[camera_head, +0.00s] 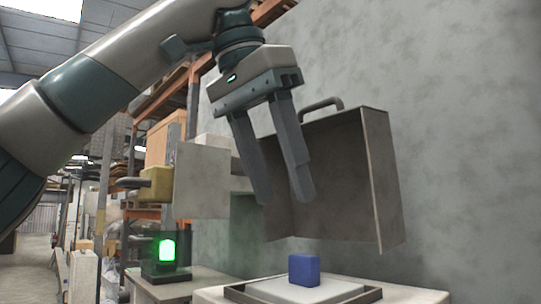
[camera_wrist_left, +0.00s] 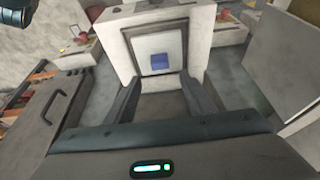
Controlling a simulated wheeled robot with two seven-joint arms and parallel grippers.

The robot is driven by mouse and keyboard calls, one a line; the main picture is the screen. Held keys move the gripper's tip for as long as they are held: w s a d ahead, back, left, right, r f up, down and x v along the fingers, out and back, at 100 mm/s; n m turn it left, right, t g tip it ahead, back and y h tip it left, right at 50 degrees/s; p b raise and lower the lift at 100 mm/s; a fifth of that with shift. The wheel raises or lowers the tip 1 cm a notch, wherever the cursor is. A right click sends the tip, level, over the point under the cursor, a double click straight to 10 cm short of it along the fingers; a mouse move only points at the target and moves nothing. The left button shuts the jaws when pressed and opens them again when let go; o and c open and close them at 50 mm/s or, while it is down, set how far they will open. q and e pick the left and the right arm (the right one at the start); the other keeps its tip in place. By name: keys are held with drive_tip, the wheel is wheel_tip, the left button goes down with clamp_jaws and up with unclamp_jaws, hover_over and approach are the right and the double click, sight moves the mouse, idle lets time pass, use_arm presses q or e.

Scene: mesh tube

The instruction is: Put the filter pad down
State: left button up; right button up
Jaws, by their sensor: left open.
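A small blue block (camera_head: 304,269) rests on a flat white pad (camera_head: 300,290) inside a shallow dark-rimmed tray (camera_head: 366,296). I cannot tell for sure which of the two is the filter pad. My right gripper is not in view.
A large grey-brown open cover with a handle (camera_head: 340,165) stands behind and right of my left fingers. A green-lit lamp box (camera_head: 166,250) stands at the left, below a pale panel (camera_head: 201,180). A grey wall (camera_head: 460,130) closes off the right.

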use_arm(q)
drive_tip(key=v, duration=0.3)
drive_tip(key=shift+a+r, duration=0.1)
drive_tip(key=shift+r, duration=0.05)
idle(0.3)
idle(1.2)
